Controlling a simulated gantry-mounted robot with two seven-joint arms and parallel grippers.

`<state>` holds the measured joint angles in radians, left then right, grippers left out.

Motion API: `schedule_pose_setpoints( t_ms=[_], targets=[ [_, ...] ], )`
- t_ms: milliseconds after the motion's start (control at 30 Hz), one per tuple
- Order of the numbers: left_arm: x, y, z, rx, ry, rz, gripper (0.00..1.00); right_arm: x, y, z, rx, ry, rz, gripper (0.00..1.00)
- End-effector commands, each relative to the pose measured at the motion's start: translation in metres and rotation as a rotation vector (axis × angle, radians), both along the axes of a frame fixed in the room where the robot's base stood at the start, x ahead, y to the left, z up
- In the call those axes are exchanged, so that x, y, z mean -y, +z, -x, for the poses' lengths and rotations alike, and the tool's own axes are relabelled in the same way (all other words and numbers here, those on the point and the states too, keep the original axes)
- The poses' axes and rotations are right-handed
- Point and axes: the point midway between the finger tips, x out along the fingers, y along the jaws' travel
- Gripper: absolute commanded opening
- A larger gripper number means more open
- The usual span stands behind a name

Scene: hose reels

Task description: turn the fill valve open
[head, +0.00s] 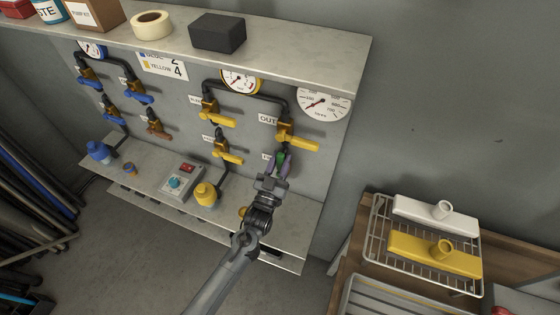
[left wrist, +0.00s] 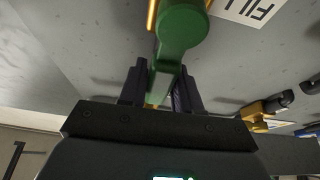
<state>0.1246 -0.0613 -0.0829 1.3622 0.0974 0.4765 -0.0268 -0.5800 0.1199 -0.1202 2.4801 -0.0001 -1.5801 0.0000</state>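The fill valve has a green lever handle (left wrist: 178,38) beside a white label reading "FILL" (left wrist: 252,10) in the left wrist view. In the head view the green handle (head: 280,157) shows small at the lower right of the yellow-handled piping, below the "OUT" label. My left gripper (head: 279,166) reaches up to it from below. In the left wrist view the dark fingers of my left gripper (left wrist: 162,88) lie close on both sides of the handle's narrow end and look shut on it. The valve body is mostly hidden. My right gripper is not in view.
Yellow valve handles (head: 298,137) sit just above and left of the gripper. A grey shelf (head: 330,55) overhangs the panel, with gauges (head: 322,102) below it. A wire rack (head: 380,240) holds a white and a yellow part at right. The floor below is clear.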

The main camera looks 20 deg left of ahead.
Motion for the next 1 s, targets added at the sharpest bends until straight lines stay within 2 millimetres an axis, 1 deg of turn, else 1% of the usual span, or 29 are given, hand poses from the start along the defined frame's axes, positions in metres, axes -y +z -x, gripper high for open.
schedule_pose_setpoints(
  t_ms=[33, 100, 367, 533, 667, 1000],
  targets=[
    [0.0, -0.001, 0.0, -0.001, 0.001, -0.001, 0.41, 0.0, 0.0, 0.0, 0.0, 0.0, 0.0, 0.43],
    [0.0, 0.0, 0.0, -0.001, 0.001, -0.001, 0.51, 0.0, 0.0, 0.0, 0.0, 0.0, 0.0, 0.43],
    [0.0, 0.0, 0.0, 0.0, 0.001, -0.002, 0.51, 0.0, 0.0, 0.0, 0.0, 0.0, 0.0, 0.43],
    [0.0, -0.004, 0.008, -0.001, 0.001, -0.003, 0.51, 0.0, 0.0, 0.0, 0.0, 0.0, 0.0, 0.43],
    [0.0, -0.01, 0.023, -0.002, 0.001, -0.003, 0.51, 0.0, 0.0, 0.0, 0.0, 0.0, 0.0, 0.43],
    [0.002, -0.032, 0.076, -0.003, 0.001, -0.002, 0.51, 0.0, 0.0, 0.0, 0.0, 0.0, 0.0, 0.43]
  ],
)
